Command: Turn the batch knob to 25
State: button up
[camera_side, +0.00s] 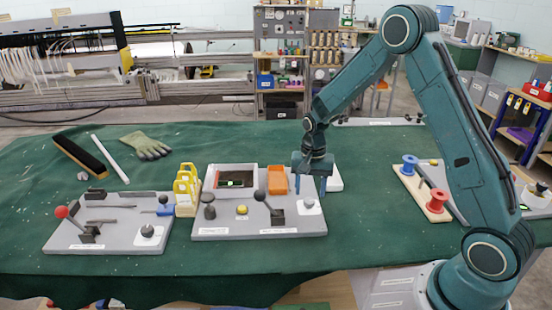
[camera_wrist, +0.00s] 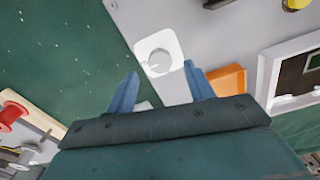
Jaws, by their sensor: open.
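A round grey knob (camera_wrist: 159,61) on a white square plate (camera_wrist: 151,42) sits near a corner of the grey middle panel, and it also shows in the side view (camera_side: 308,203). Its label and setting are too small to read, so I cannot tell whether it is the batch knob. My gripper (camera_side: 310,187) hangs above the panel's back right side, behind the knob in the side view. In the wrist view its two blue fingers (camera_wrist: 160,72) are apart and empty. The knob appears just beyond and between the fingertips, with no visible contact. A similar knob (camera_side: 147,231) is on the left panel.
Red (camera_side: 437,201) and blue (camera_side: 410,164) spools stand at right. Green cloth (camera_side: 370,220) between is clear.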

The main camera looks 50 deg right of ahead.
aim_at(309, 201)
jog(key=shift+f, duration=1.7)
jog(key=c, duration=1)
